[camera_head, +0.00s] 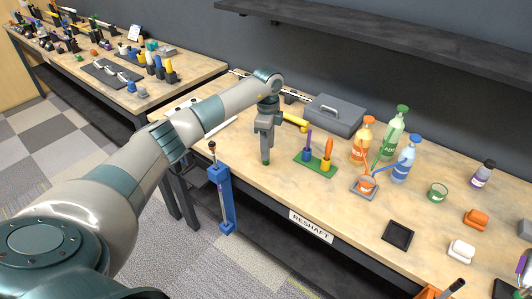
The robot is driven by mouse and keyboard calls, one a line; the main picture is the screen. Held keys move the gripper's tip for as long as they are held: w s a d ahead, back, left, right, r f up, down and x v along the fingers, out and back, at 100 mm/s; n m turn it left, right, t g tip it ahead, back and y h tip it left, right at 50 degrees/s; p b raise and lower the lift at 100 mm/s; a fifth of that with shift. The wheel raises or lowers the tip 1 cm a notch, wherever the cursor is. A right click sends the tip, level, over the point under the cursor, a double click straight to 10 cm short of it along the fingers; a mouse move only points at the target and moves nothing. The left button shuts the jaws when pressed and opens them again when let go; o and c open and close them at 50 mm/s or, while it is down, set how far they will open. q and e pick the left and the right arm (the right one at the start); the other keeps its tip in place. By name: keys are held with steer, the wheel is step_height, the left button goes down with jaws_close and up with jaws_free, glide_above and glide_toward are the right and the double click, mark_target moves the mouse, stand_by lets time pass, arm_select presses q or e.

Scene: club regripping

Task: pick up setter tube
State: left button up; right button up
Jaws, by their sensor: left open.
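My left gripper (265,148) points straight down over the workbench, beside the left end of a green tray (313,168). I cannot tell which of these upright pieces is the setter tube. My right gripper is not in view.
Tall orange (363,141), green (391,138) and blue (403,163) bottles stand right of the tray. A grey case (335,115) lies behind. A blue stand (222,198) holds a club at the bench's left front. A black square tray (398,235) lies near the front edge.

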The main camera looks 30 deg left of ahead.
arm_select(q)
steer(key=shift+a+f+p, duration=0.1)
steer(key=shift+f+p, duration=0.55)
steer(key=shift+f, duration=1.15)
steer(key=shift+c, duration=0.3)
jaws_close()
